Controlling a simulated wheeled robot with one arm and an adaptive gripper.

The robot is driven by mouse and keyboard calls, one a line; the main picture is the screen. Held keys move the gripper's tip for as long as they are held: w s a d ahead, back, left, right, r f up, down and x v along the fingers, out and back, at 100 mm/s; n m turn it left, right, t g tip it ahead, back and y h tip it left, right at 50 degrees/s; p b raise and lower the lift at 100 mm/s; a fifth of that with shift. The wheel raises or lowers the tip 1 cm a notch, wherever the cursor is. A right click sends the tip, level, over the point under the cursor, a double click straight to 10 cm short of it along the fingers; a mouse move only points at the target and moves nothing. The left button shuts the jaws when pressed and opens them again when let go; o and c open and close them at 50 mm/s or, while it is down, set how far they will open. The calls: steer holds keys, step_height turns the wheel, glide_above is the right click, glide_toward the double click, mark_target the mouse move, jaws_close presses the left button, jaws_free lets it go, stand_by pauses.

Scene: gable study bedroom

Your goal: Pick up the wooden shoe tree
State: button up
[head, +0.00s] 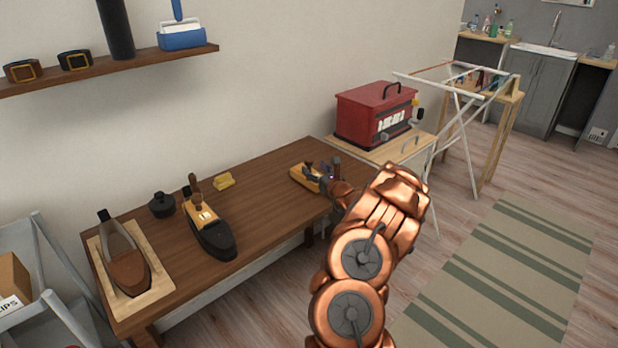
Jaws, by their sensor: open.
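A dark shoe-shaped piece (220,243) stands on the brown table (268,190). A light wooden part with an upright knob, which looks like the wooden shoe tree (204,216), sits in its top. My gripper (322,172) is open at the right part of the table, well to the right of the shoe tree. It is over or beside a small tan wooden piece (301,180); its dark fingers partly hide that piece, and I cannot tell whether they touch it.
A brown shoe (130,272) lies on a pale board (162,287) at the table's left end. A black round pot (162,205) and a yellow block (224,182) stand behind. A red toolbox (372,115) and white drying rack (455,110) are at right. A shelf (130,68) hangs above.

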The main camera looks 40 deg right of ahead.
mark_target(312, 165)
steer(key=shift+d+f+p+x, duration=0.15)
steer(key=shift+p+x, duration=0.05)
steer(key=shift+x, duration=0.8)
steer(key=shift+d+f+p+x, duration=0.1)
steer(key=shift+f+p+x, duration=0.1)
steer(key=shift+x, duration=0.85)
steer(key=shift+w+d+r, duration=0.1)
steer(key=shift+w, duration=0.5)
steer(key=shift+c, duration=0.2)
steer(key=c, duration=1.1)
